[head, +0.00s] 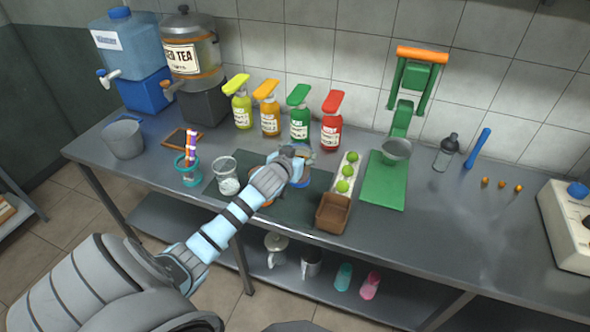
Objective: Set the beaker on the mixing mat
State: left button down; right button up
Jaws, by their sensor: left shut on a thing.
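My left gripper (298,160) reaches over the dark mat (257,220) on the metal counter. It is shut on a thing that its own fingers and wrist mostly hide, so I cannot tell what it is. A clear beaker-like cup (226,180) with white contents stands upright at the left end of the mat, left of my forearm and apart from the gripper. A blue-rimmed round piece (302,182) shows just under the gripper, and an orange-edged one is partly hidden by my arm. My right gripper is not in view.
Several pump bottles stand behind the mat, including a red one (331,127). A tray with green limes (344,185) and a brown box (333,213) stand to its right, before the green press (384,185). A teal cup (187,175) stands left. The counter's right front is clear.

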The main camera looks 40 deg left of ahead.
pick_arm(q)
notch_tip(320, 180, down, 9)
jog(key=shift+r+b, duration=0.1)
jog(key=shift+b, duration=0.8)
jog(key=shift+f, duration=0.2)
jog(key=c, duration=0.5)
grip_release()
jog(key=shift+r, duration=0.1)
